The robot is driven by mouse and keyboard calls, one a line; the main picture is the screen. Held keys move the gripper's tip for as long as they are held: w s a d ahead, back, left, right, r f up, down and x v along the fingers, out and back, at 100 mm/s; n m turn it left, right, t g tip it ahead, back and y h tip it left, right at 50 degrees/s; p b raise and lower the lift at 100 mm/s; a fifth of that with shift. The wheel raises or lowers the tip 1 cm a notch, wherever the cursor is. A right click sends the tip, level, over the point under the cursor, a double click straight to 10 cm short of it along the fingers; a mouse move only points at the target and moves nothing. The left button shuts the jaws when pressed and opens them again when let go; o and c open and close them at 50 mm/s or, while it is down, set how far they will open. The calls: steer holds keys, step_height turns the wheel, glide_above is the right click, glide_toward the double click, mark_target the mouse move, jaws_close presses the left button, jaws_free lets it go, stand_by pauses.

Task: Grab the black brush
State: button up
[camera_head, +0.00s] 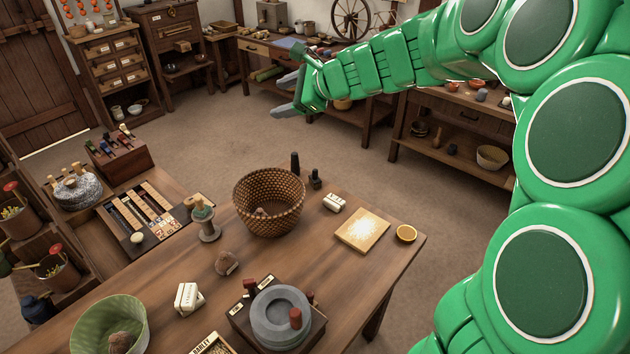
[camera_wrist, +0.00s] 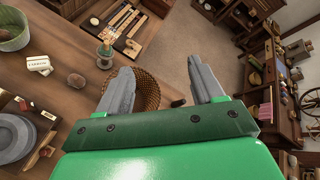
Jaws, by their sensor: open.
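No thing shows clearly as a black brush. A slim dark upright object (camera_head: 295,163) stands on the table behind the woven basket, and a short black object (camera_head: 315,179) stands beside it; I cannot tell whether either is a brush. A wooden block (camera_head: 120,158) at left holds several upright handles, some dark, too small to tell apart. My gripper (camera_head: 285,95) is raised high beyond the table, open and empty. In the wrist view its two grey fingers (camera_wrist: 160,72) are spread apart, with the basket partly hidden behind the left finger.
A sectioned tray (camera_head: 165,238) lies at left. Open floor (camera_head: 220,140) lies behind the table.

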mark_target(317, 174)
steer(key=w+d+f+m+t+h, duration=0.2)
steer(key=w+d+f+m, duration=0.3)
steer(key=w, duration=0.4)
steer(key=w+d+f+m+t+h, duration=0.1)
steer(key=w+d+f+m+t, duration=0.1)
steer(key=w+d+m, duration=0.55)
steer(key=shift+h, duration=0.3)
steer(key=f, duration=3.2)
steer(key=shift+w+a+f, duration=0.3)
steer(key=shift+w, duration=0.1)
steer(key=shift+x, duration=1.45)
steer(key=shift+w+a+f+t, duration=0.1)
steer(key=shift+w+a+t, duration=0.1)
steer(key=shift+w, duration=0.45)
steer(key=shift+w+a+f+t, duration=0.15)
steer(key=shift+w+a, duration=0.1)
steer(key=shift+w, duration=0.4)
steer(key=shift+x, duration=1.15)
steer(key=c, duration=1.1)
